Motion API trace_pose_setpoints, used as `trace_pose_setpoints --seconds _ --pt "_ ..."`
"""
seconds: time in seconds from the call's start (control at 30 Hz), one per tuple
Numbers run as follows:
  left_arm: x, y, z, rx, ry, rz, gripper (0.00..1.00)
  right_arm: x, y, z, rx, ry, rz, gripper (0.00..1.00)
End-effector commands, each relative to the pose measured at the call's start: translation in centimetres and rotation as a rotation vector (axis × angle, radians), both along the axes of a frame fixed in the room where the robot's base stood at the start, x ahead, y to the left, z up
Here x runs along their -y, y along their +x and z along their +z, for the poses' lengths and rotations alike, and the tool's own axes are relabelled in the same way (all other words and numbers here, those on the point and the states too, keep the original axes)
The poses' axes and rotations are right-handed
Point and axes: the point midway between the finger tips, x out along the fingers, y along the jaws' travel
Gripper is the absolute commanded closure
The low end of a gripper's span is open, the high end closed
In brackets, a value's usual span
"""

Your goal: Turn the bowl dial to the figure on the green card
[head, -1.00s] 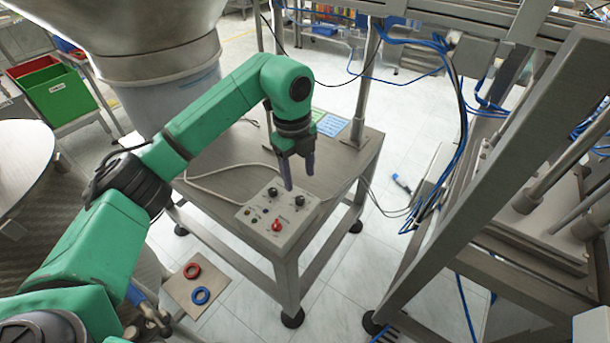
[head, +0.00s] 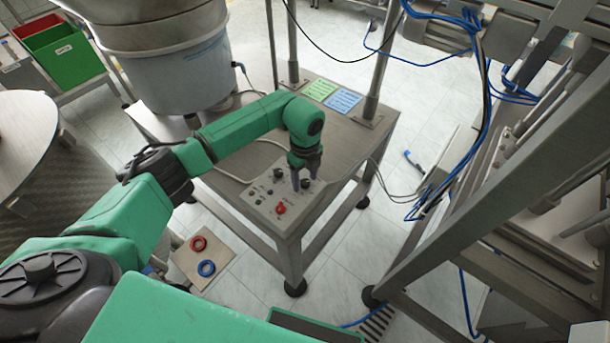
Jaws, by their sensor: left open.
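The control box (head: 262,204) sits on the metal table's front corner, with two black dials, a red knob (head: 281,208) and small buttons on top. One black dial (head: 279,174) is left of my left gripper (head: 304,180). The other black dial (head: 306,184) is at the gripper's open fingers, which point down at either side of it. I cannot tell whether they touch it. The dial labels and pointers are too small to read. The green card (head: 319,90) lies flat at the table's back, its figure unreadable. My right gripper is out of view.
A blue card (head: 343,101) lies beside the green one. The large bowl feeder (head: 180,75) stands at the back left and metal posts (head: 375,88) rise behind. A steel frame (head: 500,170) fills the right. Red (head: 198,243) and blue (head: 206,268) rings lie on a low plate.

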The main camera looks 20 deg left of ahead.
Motion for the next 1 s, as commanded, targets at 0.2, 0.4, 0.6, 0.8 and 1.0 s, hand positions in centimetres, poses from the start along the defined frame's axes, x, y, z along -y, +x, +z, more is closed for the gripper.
trace_pose_setpoints --seconds 0.2,0.4,0.6,0.8,1.0 --pt "0.0 0.0 -0.1 0.001 -0.001 0.0 0.41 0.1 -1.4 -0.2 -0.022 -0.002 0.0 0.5" --pt "0.0 0.0 0.0 0.001 -0.001 0.0 1.0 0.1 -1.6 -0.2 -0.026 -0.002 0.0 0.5" --pt "0.0 0.0 0.0 0.001 -0.001 -0.007 1.0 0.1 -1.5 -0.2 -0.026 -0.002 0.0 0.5" --pt "0.0 0.1 -0.1 0.001 -0.002 -0.055 1.0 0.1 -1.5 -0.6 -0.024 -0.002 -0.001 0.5" --pt "0.0 0.1 -0.1 0.003 -0.001 -0.169 1.0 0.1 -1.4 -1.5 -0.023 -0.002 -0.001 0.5"
